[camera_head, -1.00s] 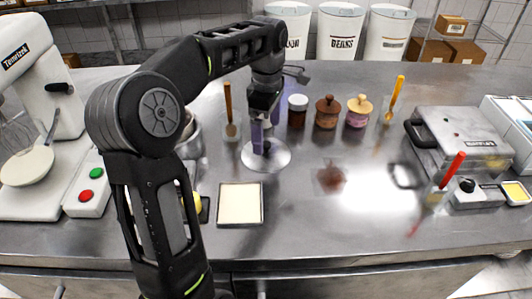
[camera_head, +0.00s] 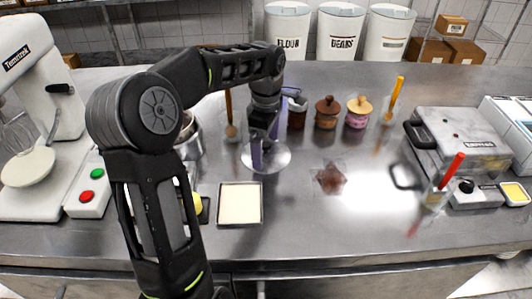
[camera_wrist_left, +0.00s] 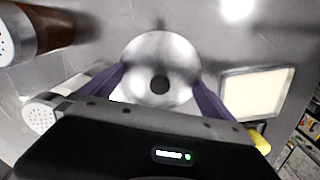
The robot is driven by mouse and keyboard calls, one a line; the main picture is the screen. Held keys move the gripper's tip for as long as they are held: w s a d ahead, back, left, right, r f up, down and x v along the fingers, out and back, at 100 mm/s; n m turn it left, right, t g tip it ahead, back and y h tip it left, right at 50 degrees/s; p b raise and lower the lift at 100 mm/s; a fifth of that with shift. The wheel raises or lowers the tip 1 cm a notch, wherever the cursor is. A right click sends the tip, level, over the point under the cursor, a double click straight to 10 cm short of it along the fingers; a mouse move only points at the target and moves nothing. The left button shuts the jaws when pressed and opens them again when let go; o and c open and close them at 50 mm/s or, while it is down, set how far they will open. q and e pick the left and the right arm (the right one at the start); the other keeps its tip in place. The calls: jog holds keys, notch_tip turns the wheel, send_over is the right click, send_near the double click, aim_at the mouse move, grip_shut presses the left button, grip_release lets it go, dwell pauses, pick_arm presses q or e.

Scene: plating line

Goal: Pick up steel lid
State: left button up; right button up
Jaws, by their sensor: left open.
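The steel lid (camera_head: 274,158) is a shiny round disc lying on the steel counter, left of the middle in the head view. In the left wrist view the lid (camera_wrist_left: 180,60) has a dark round knob at its centre. My left gripper (camera_head: 264,155) is over the lid, its purple fingers pointing down. In the wrist view the fingers are apart, on either side of the lid's near part, with the knob between them and a little ahead. The gripper is open and empty. Whether the fingertips touch the lid cannot be told. My right gripper is not in view.
A square cream tray (camera_head: 221,204) lies just in front of the lid. A steel pot (camera_head: 190,150) is to its left. Jars (camera_head: 327,113) stand behind to the right. A waffle iron (camera_head: 464,135) is at the right. The counter's middle right is mostly clear.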

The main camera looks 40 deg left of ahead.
pick_arm(q)
jog(key=shift+s+d+f, duration=0.1)
jog(key=shift+s+f, duration=0.05)
jog(key=c, duration=2.1)
